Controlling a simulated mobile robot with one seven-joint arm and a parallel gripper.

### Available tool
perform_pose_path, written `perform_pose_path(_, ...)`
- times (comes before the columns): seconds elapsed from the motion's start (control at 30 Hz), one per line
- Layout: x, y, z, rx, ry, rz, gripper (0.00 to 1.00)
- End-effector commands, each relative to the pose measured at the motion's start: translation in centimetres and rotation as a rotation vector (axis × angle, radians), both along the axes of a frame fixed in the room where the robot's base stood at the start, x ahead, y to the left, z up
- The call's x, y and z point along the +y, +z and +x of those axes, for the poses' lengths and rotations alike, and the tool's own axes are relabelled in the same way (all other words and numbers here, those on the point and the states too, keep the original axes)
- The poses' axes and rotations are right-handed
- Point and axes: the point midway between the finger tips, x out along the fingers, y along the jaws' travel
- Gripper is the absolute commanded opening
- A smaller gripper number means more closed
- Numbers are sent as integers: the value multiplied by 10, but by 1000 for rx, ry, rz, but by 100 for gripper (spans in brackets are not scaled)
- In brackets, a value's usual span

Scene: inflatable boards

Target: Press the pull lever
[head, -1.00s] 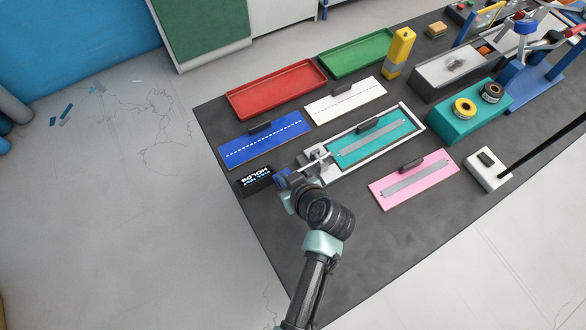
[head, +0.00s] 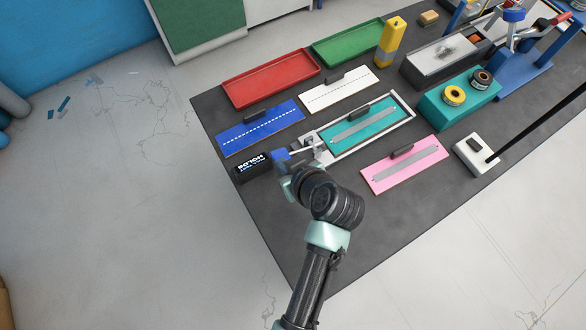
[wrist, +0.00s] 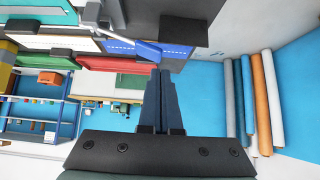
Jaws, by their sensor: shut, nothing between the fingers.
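The pull lever looks to be the light bar with a blue grip (head: 281,154) on the grey clamp at the left end of the white frame (head: 408,104) around the teal board (head: 345,138). In the wrist view the blue grip (wrist: 147,50) lies just beyond my fingertips. My gripper (wrist: 160,72) is shut and empty, its dark fingers together. In the head view my wrist hides the fingers and part of the clamp. I cannot tell whether the fingertips touch the grip.
A black sign block (head: 252,167) stands close left of the lever. A blue board (head: 260,128) and a white board (head: 340,90) lie behind; a pink board (head: 405,165) lies to the right. The dark table (head: 300,235) is bare in front.

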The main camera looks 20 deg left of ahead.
Motion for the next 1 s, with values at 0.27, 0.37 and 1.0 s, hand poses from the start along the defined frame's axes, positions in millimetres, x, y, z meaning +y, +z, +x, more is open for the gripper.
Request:
perform_pose_path(0.27, -22, 28, -19, -2, -1, 0, 0)
perform_pose_path(0.37, -26, 34, -22, -1, -1, 1, 0)
perform_pose_path(1.0, -28, 37, -24, -1, -1, 0, 0)
